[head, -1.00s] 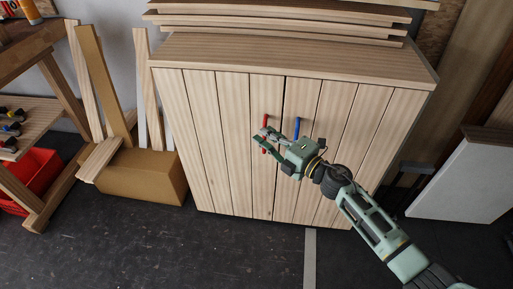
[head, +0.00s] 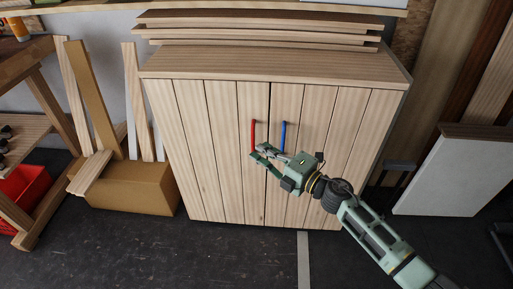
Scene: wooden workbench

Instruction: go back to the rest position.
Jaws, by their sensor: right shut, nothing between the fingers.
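My right gripper (head: 262,158) is shut and empty in front of the wooden cabinet (head: 215,150). Its fingers point left and show just below the red handle (head: 253,134) on the left door. The blue handle (head: 283,136) on the right door is just above the gripper's body. Both cabinet doors look closed. I cannot tell whether the fingertips touch the door. My right arm comes in from the lower right. My left gripper does not show.
Several planks (head: 260,35) lie on the cabinet top. A cardboard box (head: 130,188) with boards stands to the left, beside a wooden bench frame and a red bin (head: 27,188). A white panel (head: 450,175) leans at the right. The dark floor (head: 150,250) in front is clear.

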